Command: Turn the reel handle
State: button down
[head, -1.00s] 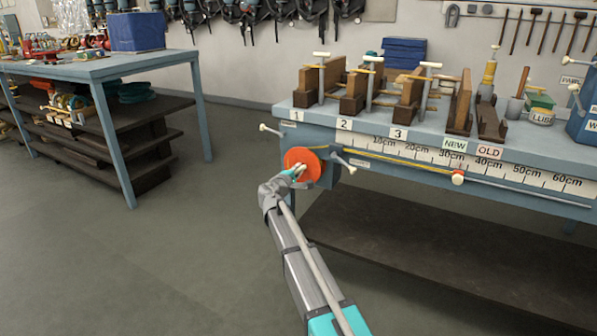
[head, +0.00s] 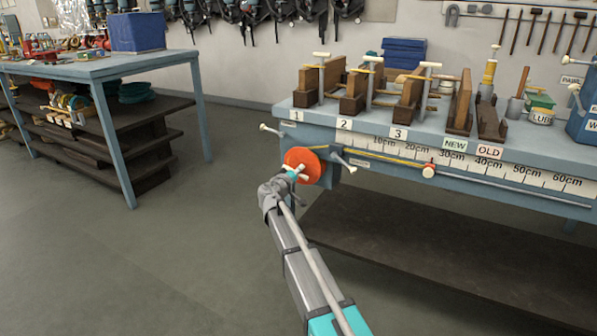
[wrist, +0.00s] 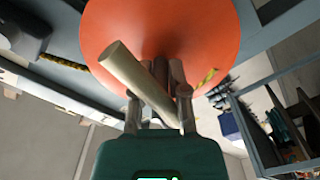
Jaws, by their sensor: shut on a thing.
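The orange reel (head: 302,166) is mounted on the left front of the blue workbench. It also fills the upper middle of the wrist view (wrist: 200,30). Its pale handle (wrist: 135,75) stands out from the disc and lies slanted across my fingers in the wrist view. My gripper (head: 295,172) is at the reel's face, shut on the handle (wrist: 160,105). A yellow cord runs right from the reel along the ruler to a red slider (head: 429,171) with a pale knob, a little past the 20cm label. The exact finger contact is partly hidden behind the handle.
A pale-knobbed lever (head: 343,161) sticks out just right of the reel, and another (head: 270,129) at the bench's left end. Wooden clamp blocks (head: 410,100) stand on the bench top. The floor left of the bench is clear.

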jog(key=m, duration=0.2)
jog(key=s+m, duration=0.1)
jog(key=shift+s+f+m, duration=0.1)
jog(key=shift+f+m, duration=0.1)
jog(key=shift+m, duration=2.1)
jog(key=c, duration=0.8)
grip_release()
jog(key=shift+a, duration=0.1)
jog(key=shift+o, duration=0.8)
jog(key=shift+r, duration=0.1)
jog(key=shift+w, duration=0.35)
